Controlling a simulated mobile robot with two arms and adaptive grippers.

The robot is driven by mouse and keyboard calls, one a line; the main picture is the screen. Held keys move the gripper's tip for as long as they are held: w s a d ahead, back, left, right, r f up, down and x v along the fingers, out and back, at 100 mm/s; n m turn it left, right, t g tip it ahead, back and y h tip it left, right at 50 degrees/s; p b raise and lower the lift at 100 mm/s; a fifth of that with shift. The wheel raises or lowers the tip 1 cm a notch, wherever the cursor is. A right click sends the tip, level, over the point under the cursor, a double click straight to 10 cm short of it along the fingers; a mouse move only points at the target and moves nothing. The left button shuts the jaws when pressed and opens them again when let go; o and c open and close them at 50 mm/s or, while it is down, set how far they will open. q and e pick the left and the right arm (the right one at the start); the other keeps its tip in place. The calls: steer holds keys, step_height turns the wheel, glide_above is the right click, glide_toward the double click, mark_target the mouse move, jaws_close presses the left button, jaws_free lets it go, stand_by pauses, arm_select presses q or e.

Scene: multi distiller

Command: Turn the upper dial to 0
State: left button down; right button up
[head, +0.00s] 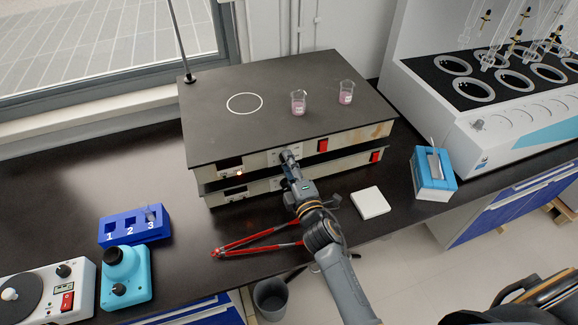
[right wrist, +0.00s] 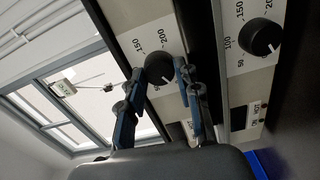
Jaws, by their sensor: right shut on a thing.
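Two stacked hot plates stand on the bench: the upper hot plate (head: 320,85) has a wide dark top, and the lower hot plate (head: 235,196) shows beneath it. My right gripper (head: 289,157) reaches the front of the upper one. In the right wrist view my right gripper (right wrist: 158,72) has its two fingers closed on either side of the black upper dial (right wrist: 159,66). Printed 150 and 200 show beside that dial; its exact setting is hard to read. The lower dial (right wrist: 262,36) is free, to the right in that view. My left gripper is out of view.
Two small beakers (head: 298,103) (head: 346,93) with pink liquid stand on the upper plate. Red tongs (head: 260,240) and a white square (head: 370,202) lie in front. A blue numbered rack (head: 134,228) is left, a blue box (head: 434,175) right.

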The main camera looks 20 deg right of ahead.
steer(key=shift+n, duration=0.4)
steer(key=o, duration=1.2)
steer(key=shift+c, duration=0.2)
steer(key=s, duration=1.2)
steer(key=shift+d, duration=0.15)
steer(key=shift+d, duration=0.1)
